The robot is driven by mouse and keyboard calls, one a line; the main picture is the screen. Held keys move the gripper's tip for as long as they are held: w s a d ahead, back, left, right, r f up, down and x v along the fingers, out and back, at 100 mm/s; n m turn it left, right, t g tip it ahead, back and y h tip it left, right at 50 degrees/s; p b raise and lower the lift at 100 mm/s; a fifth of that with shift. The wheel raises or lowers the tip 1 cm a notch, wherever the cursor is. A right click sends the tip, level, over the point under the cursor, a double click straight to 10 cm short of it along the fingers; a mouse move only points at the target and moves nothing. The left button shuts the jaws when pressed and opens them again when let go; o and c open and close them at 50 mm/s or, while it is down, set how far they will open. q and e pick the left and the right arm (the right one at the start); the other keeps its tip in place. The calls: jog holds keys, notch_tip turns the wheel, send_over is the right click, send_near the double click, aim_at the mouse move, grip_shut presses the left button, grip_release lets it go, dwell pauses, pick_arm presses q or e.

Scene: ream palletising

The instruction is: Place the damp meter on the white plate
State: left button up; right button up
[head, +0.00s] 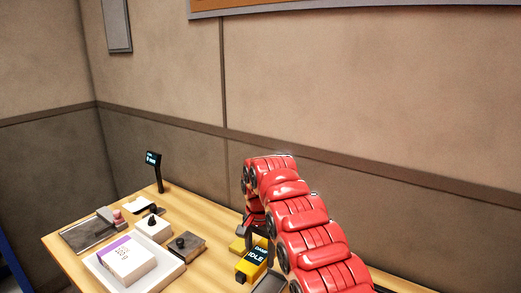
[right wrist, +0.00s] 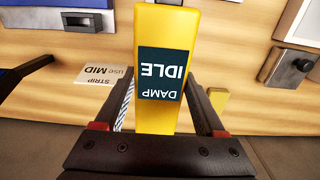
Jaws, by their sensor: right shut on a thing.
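The damp meter (head: 245,267) is a yellow block with a dark screen reading DAMP IDLE, right of the table's middle in the head view. It also fills the middle of the right wrist view (right wrist: 165,115). My right gripper (head: 259,232) is shut on it, one finger on each side (right wrist: 160,85). I cannot tell whether the meter touches the table. A flat white plate (head: 170,279) lies at the front left under a white and purple ream, apart from the meter. My left gripper is out of view.
A white block with a black knob (head: 152,230) and a dark block with a knob (head: 187,245) stand between ream (head: 125,260) and meter. A grey plate (head: 85,236) and a small display post (head: 157,173) are farther left. A STRIP card (right wrist: 95,76) lies near the meter.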

jog(key=d+f+n, duration=0.1)
jog(key=d+n, duration=0.2)
jog(key=d, duration=0.5)
jog(key=d+f+n+b, duration=0.1)
jog(key=d+n, duration=0.2)
jog(key=d, duration=0.6)
jog(key=shift+s+f+n, duration=0.3)
jog(key=shift+n, duration=0.1)
